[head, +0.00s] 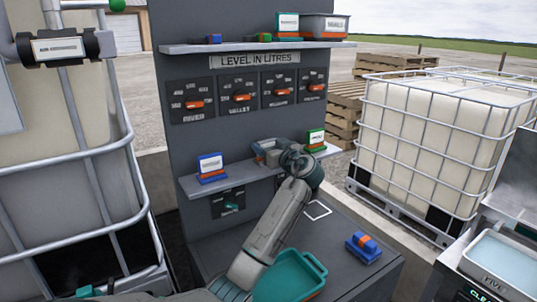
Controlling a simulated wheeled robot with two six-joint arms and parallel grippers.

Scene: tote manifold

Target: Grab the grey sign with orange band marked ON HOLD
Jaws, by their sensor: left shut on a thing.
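My left gripper (273,152) reaches over the lower shelf (238,177) of the grey panel, and its arm rises from the bottom of the head view. It is shut on a small grey piece with a bit of orange (264,157), which looks like the grey sign. The gripper hides most of it, and I cannot read its lettering or tell whether it still touches the shelf. A blue-edged sign (211,166) stands to the left and a green-edged sign (315,138) to the right. My right gripper is not in view.
An upper shelf (250,46) holds a teal-edged sign (287,25) and a grey bin (325,27). Several orange-handled valves sit below it. A teal tray (290,277) and a blue-and-orange block (363,246) are on the bench (335,243). Caged tanks flank the panel.

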